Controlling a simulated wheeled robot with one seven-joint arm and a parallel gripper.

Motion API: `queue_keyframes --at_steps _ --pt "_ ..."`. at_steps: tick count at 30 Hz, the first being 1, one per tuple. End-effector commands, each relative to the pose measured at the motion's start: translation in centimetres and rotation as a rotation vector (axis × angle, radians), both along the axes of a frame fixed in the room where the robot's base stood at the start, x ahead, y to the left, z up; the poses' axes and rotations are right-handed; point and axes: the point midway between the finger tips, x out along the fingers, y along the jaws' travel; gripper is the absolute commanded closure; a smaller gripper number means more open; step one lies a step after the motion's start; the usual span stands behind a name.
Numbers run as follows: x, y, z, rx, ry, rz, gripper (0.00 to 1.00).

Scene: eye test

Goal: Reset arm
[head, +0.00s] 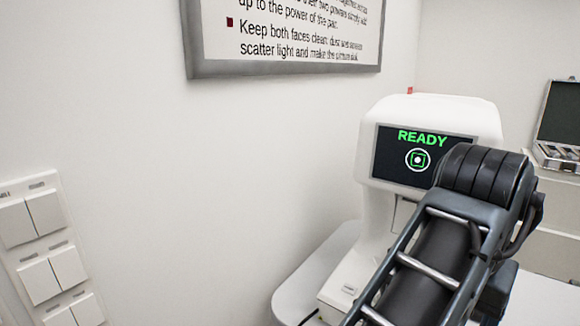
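My arm (440,235) reaches up from the bottom of the head view, toward the right. Its dark joint end stands in front of a white eye-test machine (436,108) and hides part of it. My gripper does not show in this view, so I cannot see whether it holds anything. The machine's dark screen (400,160) reads "READY" in green above a round target symbol.
The machine stands on a pale table (312,284). A panel of white switches (45,255) is on the wall at left. A framed text poster (285,68) hangs above. An open case (560,125) sits on a shelf at far right.

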Motion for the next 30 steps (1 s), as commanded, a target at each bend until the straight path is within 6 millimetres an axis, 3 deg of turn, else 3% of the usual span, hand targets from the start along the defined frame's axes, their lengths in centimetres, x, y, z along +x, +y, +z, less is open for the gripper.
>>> queue_keyframes --at_steps 11,18,21,25,30 --pt "1.4 -7.3 0.3 -0.277 -0.13 0.026 0.27" --pt "2.2 -14.0 1.7 -0.596 -0.263 0.119 0.27" --pt "2.4 -15.9 2.3 -0.726 -0.319 0.186 0.27" --pt "2.3 -17.5 2.5 -0.87 -0.381 0.291 0.27" --pt "1.6 -18.0 1.7 -1.006 -0.453 0.452 0.27"
